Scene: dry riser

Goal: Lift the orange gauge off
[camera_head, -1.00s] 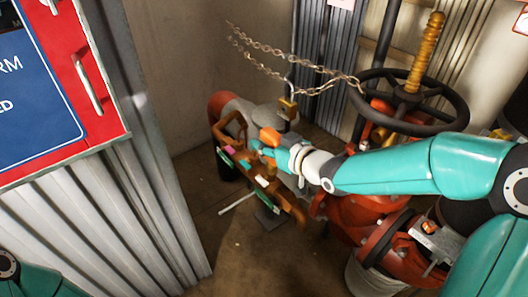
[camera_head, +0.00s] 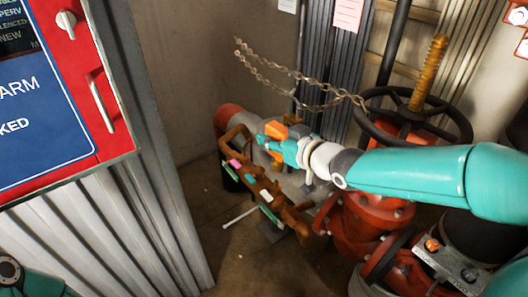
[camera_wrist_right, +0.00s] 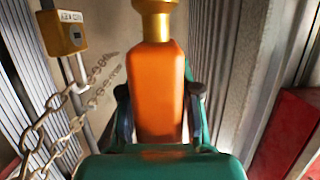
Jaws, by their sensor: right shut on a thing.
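The orange gauge (camera_wrist_right: 157,92) fills the middle of the right wrist view, an orange block with a brass-coloured top. It stands between the dark fingers of my right gripper (camera_wrist_right: 159,98), which is shut on it. In the head view the gauge (camera_head: 276,130) shows as a small orange patch at the tip of my right gripper (camera_head: 272,139). The gripper is above the brown pipe rack (camera_head: 247,181) and appears clear of it. The gauge's lower end is hidden by the gripper. My left gripper is out of view.
A hanging chain (camera_head: 290,73) and black handwheel (camera_head: 417,106) are close behind my right arm. A yellow padlock (camera_wrist_right: 66,33) hangs on the chain in the wrist view. Red valve piping (camera_head: 375,222) lies below the arm. A red and blue panel (camera_head: 50,120) stands at left.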

